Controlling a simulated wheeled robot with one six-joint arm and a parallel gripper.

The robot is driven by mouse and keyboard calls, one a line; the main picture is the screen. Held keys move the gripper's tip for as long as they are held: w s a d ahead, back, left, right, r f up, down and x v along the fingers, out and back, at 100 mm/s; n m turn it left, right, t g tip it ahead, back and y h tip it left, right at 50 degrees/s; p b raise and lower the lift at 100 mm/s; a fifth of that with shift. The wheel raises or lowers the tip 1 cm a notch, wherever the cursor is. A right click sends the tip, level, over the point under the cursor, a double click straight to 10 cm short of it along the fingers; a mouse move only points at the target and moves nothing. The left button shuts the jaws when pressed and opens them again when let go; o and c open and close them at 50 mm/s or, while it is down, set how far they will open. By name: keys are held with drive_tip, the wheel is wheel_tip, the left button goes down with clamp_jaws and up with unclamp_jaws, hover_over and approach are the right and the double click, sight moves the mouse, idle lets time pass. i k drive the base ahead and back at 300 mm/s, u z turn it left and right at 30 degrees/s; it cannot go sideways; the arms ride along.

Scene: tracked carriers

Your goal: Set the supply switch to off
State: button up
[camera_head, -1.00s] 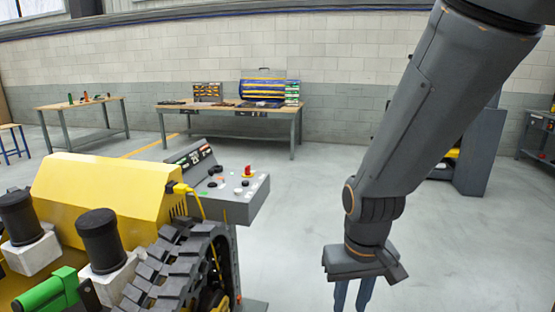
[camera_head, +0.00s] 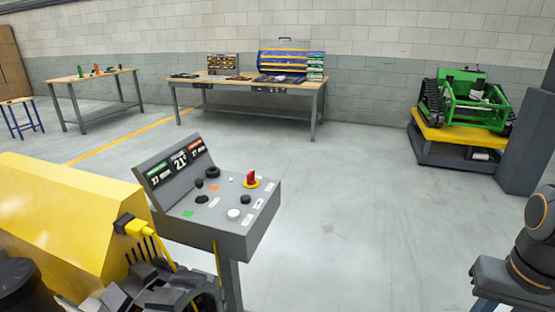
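The grey control console (camera_head: 228,238) stands on a post beside the yellow tracked carrier (camera_head: 75,215).
The console also has a lit display (camera_head: 180,161), black knobs, and white and green buttons. A yellow plug (camera_head: 135,226) sits in the carrier's side. Workbenches stand along the back wall. A green tracked machine (camera_head: 470,103) rests on a yellow-topped stand. Floor right of the console is clear.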

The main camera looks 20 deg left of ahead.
sight(251, 176)
drive_tip(key=u, duration=0.15)
drive_tip(key=i, duration=0.75)
drive_tip(key=u, duration=0.9)
drive_tip(key=i, duration=0.5)
drive_tip(key=u, duration=0.45)
